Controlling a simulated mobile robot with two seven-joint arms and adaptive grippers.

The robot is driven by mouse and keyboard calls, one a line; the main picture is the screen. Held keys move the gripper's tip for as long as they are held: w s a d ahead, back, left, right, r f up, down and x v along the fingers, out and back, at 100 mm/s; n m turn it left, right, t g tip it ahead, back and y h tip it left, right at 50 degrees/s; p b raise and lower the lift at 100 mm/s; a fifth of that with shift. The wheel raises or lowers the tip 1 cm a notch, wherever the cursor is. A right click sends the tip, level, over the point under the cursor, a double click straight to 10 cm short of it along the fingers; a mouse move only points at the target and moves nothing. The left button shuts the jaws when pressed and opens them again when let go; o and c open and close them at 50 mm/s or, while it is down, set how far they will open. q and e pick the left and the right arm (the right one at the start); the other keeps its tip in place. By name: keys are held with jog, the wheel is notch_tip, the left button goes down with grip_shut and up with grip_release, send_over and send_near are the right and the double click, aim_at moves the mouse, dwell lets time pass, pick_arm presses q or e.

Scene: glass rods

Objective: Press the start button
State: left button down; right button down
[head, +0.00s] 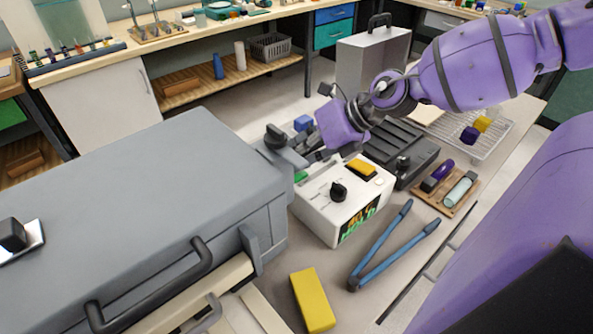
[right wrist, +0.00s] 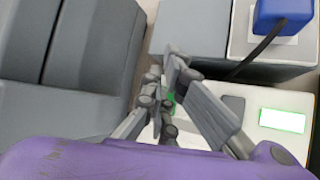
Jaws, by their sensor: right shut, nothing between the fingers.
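A white box-shaped device (head: 322,209) stands on the bench in the middle of the head view. It has a black knob, a yellow button (head: 361,168) and a lit display on its front. A green button (head: 300,176) shows at its back left edge. My right gripper (head: 308,160) is shut and empty, just above and behind that green button. In the right wrist view, my right gripper (right wrist: 166,88) partly hides a green patch (right wrist: 171,102) on a white surface. I cannot tell whether the fingers touch it. My left gripper is not in view.
A large grey case (head: 160,190) fills the left. A dark grey device (head: 400,145) stands right of the white device. Blue tongs (head: 380,245) and a yellow block (head: 313,300) lie in front. A wooden tray (head: 447,188) holds two tubes.

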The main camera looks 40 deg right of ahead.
jog(key=shift+r, duration=0.1)
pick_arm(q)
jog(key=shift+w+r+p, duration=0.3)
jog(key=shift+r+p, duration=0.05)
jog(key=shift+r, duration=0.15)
pick_arm(e)
jog(key=shift+r, duration=0.8)
